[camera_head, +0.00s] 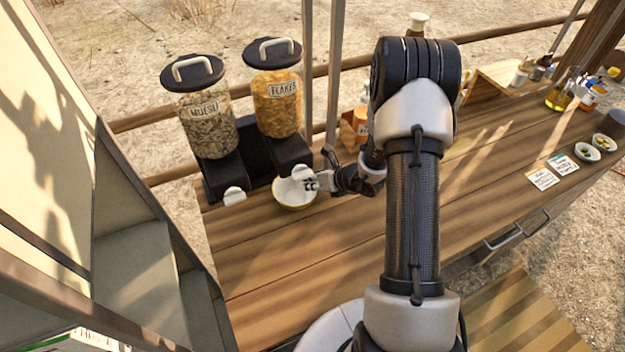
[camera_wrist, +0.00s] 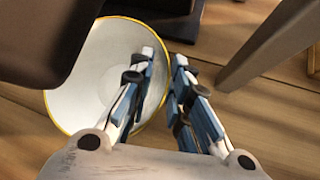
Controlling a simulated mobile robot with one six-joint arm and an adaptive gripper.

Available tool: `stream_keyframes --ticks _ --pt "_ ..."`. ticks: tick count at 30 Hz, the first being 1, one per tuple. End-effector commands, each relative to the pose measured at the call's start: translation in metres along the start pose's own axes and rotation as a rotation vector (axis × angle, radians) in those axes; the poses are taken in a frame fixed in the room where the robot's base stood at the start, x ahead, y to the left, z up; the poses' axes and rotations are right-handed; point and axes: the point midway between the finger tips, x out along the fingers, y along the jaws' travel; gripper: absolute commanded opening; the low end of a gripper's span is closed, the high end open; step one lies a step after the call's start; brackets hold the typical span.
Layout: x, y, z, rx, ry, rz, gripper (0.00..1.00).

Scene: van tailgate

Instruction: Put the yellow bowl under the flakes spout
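The yellow bowl (camera_head: 291,202), white inside with a yellow rim, sits upright on the wooden counter just below the front of the flakes spout (camera_head: 291,155). In the wrist view the bowl (camera_wrist: 85,85) is partly covered at upper left by a dark block. My gripper (camera_head: 311,181) is at the bowl's right side. In the wrist view my gripper (camera_wrist: 164,55) has its left finger over the bowl's inside and its right finger outside the rim. A narrow gap shows between the fingertips. The flakes dispenser (camera_head: 277,103) is orange-filled with a black lid.
The muesli dispenser (camera_head: 208,122) stands left of the flakes one. A tent pole (camera_wrist: 262,50) rises close to my gripper's right. Bottles, cards (camera_head: 542,178) and small bowls (camera_head: 587,152) are at the counter's right. The front left counter (camera_head: 265,260) is clear.

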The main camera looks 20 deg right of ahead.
Motion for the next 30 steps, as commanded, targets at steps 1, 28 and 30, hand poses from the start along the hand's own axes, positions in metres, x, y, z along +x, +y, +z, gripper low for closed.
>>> stream_keyframes --ticks 1,28,30 --pt "0.000 0.000 0.000 0.000 0.000 0.000 0.23" --pt "-0.083 0.000 0.005 0.001 -0.002 -0.003 0.30" --pt "-0.096 0.000 0.004 0.002 -0.002 -0.003 0.30"
